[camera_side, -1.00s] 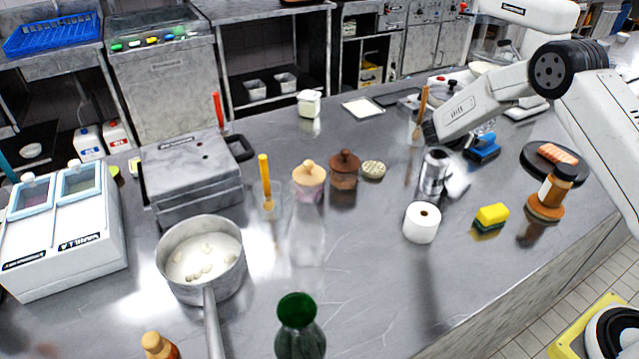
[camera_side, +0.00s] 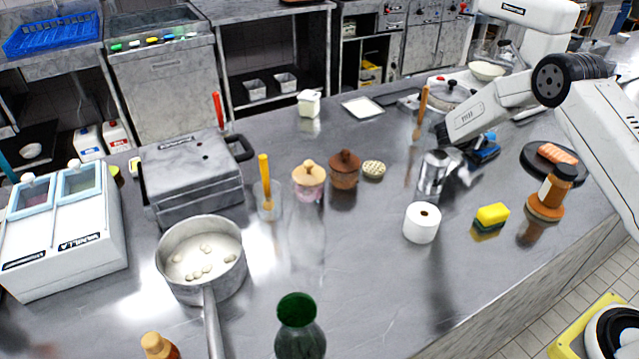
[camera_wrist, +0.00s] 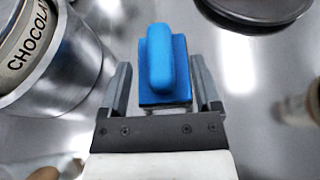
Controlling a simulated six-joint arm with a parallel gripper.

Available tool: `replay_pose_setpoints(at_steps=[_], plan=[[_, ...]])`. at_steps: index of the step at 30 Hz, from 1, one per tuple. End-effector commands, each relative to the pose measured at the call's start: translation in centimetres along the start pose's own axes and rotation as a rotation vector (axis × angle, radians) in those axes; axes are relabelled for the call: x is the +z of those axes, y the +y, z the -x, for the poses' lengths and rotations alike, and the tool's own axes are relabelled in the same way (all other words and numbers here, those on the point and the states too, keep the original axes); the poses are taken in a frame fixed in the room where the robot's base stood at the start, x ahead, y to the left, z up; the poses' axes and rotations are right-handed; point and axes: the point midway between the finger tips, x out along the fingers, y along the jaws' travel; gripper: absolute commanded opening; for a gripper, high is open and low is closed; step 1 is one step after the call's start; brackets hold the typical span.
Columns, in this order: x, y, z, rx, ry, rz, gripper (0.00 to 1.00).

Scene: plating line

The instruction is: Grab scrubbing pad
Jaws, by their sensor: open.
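A blue scrubbing pad with a raised, rounded handle lies on the steel counter; it shows in the side view (camera_side: 486,147) and in the wrist view (camera_wrist: 163,62). In the wrist view my gripper (camera_wrist: 160,88) is open, with one finger on each side of the blue pad and a small gap visible on both sides. The pad's lower end lies close to my gripper's palm. In the side view my wrist and the metal can (camera_side: 434,172) hide most of the fingers.
A can labelled chocolate (camera_wrist: 52,62) stands close to my left finger. A dark round plate (camera_wrist: 258,8) lies beyond to the right. A yellow and green sponge (camera_side: 491,216), a white roll (camera_side: 421,223) and a brown-capped bottle (camera_side: 557,186) stand nearer the counter's front edge.

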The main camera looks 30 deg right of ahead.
Motion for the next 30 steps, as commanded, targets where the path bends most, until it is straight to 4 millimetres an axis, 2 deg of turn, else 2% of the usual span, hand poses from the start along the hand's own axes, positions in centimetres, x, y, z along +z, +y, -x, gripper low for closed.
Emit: replay_pose_setpoints(at_steps=[5, 6, 8, 13, 24, 30], plan=[[0.00, 0.00, 0.02, 0.000, 0.000, 0.000, 0.81], [0.01, 0.00, 0.02, 0.000, 0.000, 0.000, 0.75], [0.00, 0.00, 0.03, 0.000, 0.000, 0.000, 0.55], [0.00, 0.00, 0.03, 0.000, 0.000, -0.001, 0.01], [0.11, 0.02, 0.06, 0.000, -0.001, -0.001, 0.00], [0.80, 0.05, 0.33, 0.000, -0.001, -0.003, 0.00]])
